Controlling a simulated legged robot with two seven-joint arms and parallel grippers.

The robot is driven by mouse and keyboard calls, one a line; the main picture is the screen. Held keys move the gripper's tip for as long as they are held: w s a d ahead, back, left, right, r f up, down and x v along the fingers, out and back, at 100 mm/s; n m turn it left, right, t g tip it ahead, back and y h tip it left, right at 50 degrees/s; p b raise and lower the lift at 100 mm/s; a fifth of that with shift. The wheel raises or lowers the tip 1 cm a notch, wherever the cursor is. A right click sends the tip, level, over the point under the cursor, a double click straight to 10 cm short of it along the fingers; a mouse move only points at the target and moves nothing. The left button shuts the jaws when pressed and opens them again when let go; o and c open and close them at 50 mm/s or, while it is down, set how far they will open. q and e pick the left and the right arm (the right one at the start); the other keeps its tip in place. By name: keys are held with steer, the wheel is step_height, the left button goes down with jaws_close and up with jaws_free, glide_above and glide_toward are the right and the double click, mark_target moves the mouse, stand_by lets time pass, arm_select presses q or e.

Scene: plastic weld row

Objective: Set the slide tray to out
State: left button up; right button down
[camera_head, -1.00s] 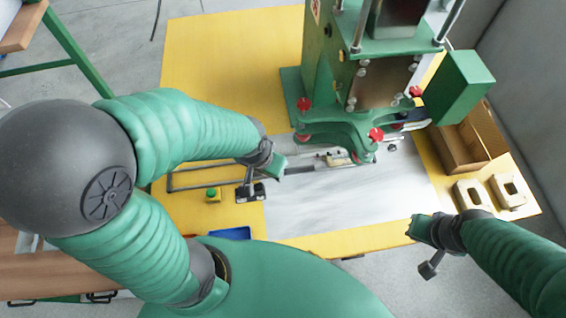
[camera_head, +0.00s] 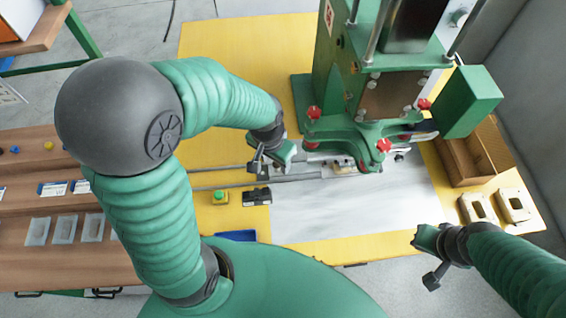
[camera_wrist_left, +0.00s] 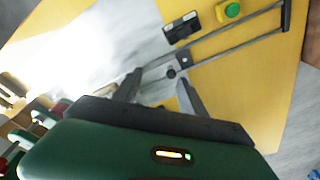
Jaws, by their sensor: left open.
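The slide tray's two metal rails (camera_head: 222,187) run from the left toward the green press (camera_head: 335,95). A small pale fixture (camera_head: 343,168) sits on the slide close to the press's front. In the left wrist view, the rails (camera_wrist_left: 228,42) end at a dark cross bar (camera_wrist_left: 286,14), and a small dark knob (camera_wrist_left: 171,73) stands on a slide part. My left gripper (camera_head: 284,164) is over the slide, left of the press. In the wrist view its fingers (camera_wrist_left: 158,88) are apart, with the knob just beyond and between the tips. My right gripper (camera_head: 420,239) is away, at the lower right.
A green button on a yellow box (camera_head: 220,197) and a black two-part block (camera_head: 257,196) are in front of the rails. A blue tray (camera_head: 237,236) lies at the table's front edge. A wooden box (camera_head: 468,160) and two beige frames (camera_head: 515,205) are at the right.

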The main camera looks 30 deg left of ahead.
arm_select(q)
steer(key=w+a+m+g+h+p, duration=0.2)
steer(key=w+a+m+g+p, duration=0.15)
steer(key=w+a, duration=0.5)
steer(key=shift+t, duration=0.55)
steer(key=d+f, duration=0.1)
steer(key=f, duration=0.4)
steer(key=d+f, duration=0.1)
steer(key=f, duration=0.4)
steer(key=s+d+f+p, duration=0.1)
steer(key=d+f, duration=0.1)
steer(key=f, duration=0.2)
steer(key=shift+f, duration=0.8)
steer(key=shift+d, duration=0.1)
steer(key=shift+d, duration=0.1)
steer(key=c, duration=0.5)
jaws_close()
steer(key=shift+r, duration=0.1)
